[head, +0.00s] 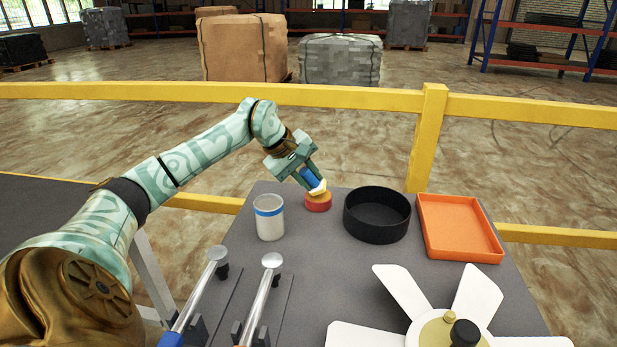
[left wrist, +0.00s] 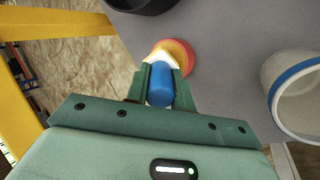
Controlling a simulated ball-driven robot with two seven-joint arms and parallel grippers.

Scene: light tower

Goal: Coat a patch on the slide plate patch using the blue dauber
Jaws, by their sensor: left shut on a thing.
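My left gripper (head: 309,177) is shut on the blue dauber (head: 311,182), which is tilted with its pale yellowish head down. The dauber also shows between the fingers in the left wrist view (left wrist: 160,88). Its head is at the top of a small round red-orange pot (head: 319,205) at the table's far edge. I cannot tell whether the head touches the pot or is just above it. The pot also shows beyond the fingertips in the left wrist view (left wrist: 187,56). I cannot make out a slide plate patch for certain. My right gripper is not in view.
A white cup with a blue band (head: 270,220) stands left of the pot. A black round bowl (head: 377,220) and an orange tray (head: 460,228) stand to its right. Two metal-handled levers (head: 263,298) and a white-bladed fan (head: 455,315) are nearer. A yellow rail (head: 345,97) runs behind.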

